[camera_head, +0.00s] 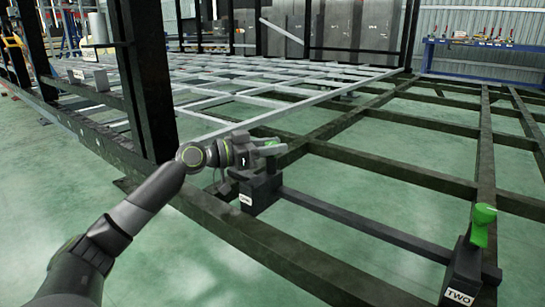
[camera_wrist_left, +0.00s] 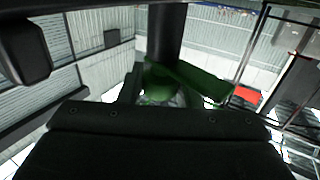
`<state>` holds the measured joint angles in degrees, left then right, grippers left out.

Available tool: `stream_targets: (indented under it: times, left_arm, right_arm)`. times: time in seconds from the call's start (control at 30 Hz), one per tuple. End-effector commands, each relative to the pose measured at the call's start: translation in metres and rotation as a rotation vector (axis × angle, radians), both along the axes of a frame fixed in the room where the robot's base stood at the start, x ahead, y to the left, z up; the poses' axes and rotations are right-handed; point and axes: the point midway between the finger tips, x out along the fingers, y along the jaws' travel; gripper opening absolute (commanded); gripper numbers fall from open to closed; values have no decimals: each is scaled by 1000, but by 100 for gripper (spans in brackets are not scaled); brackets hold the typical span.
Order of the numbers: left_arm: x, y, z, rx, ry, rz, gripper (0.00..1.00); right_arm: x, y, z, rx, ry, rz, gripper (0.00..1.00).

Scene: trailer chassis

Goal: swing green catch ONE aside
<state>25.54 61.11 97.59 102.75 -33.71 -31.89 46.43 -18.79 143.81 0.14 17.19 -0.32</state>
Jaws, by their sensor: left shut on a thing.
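Green catch ONE (camera_head: 271,143) shows as a small bit of green at the fingers of my left gripper (camera_head: 268,151), above the dark block labelled ONE (camera_head: 262,192). The gripper is shut on the catch and hides most of it. In the left wrist view green parts of the catch (camera_wrist_left: 190,80) show just beyond the dark gripper body. Green catch TWO (camera_head: 482,222) stands upright on the block labelled TWO (camera_head: 462,275), at the lower right, apart from the gripper. My right gripper is in neither view.
A dark bar (camera_head: 365,227) runs between the two blocks. A dark upright post (camera_head: 147,80) stands left of my left gripper. The chassis frame's crossing beams (camera_head: 390,165) spread behind, with open gaps to the green floor. A blue workbench (camera_head: 480,62) stands at the back right.

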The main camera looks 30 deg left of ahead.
Motion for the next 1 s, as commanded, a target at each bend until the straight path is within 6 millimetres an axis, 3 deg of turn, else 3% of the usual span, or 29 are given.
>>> stream_targets:
  times: [0.2,1.0]
  left_arm:
    - [1,4,-6,4,8,-50,8]
    - [-1,2,-5,2,8,-279,8]
  right_arm:
    - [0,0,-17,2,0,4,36]
    - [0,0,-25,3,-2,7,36]
